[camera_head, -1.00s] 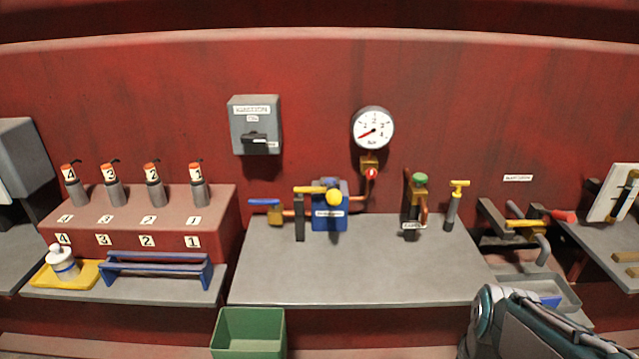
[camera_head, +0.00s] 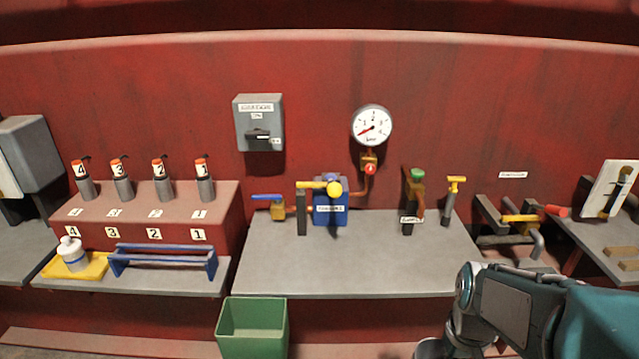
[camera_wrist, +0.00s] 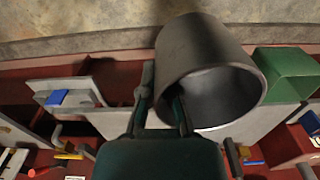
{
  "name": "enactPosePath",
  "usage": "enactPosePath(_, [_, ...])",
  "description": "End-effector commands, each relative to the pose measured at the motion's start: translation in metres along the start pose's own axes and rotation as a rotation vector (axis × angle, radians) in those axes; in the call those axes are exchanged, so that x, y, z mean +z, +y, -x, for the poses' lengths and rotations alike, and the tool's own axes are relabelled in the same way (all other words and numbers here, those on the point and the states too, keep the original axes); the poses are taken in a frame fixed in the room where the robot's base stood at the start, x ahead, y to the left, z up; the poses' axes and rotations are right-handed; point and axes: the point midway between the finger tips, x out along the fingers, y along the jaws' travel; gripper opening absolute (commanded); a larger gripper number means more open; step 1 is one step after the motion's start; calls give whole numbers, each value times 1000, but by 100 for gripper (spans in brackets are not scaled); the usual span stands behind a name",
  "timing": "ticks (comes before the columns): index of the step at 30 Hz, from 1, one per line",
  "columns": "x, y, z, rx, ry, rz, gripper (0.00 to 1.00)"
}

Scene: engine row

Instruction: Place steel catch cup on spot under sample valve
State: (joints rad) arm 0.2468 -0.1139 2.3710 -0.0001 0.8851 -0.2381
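The steel catch cup (camera_wrist: 205,75) is a wide grey metal cylinder, large and tilted in the wrist view with its open mouth showing. My gripper (camera_wrist: 162,84) is shut on its wall, with one finger outside and one inside the mouth. The sample valve (camera_head: 416,190) has a green knob and a copper pipe, and stands at the back of the grey bench. A small white label (camera_head: 411,219) sits low on it. I cannot make out a marked spot beneath it.
The grey bench top (camera_head: 350,265) is clear in front of the valve. A yellow-handled valve (camera_head: 453,195) stands close to its right, and a blue pump unit (camera_head: 330,208) to its left. A green bin (camera_head: 252,325) stands below the front edge.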

Motion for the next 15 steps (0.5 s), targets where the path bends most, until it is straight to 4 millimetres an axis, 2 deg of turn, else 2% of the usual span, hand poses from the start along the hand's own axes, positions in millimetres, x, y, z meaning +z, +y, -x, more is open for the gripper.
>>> enactPosePath(8, [-63,-9,-25,-1,-5,6,0])
enactPosePath(15, [-122,-26,-62,0,-4,8,0])
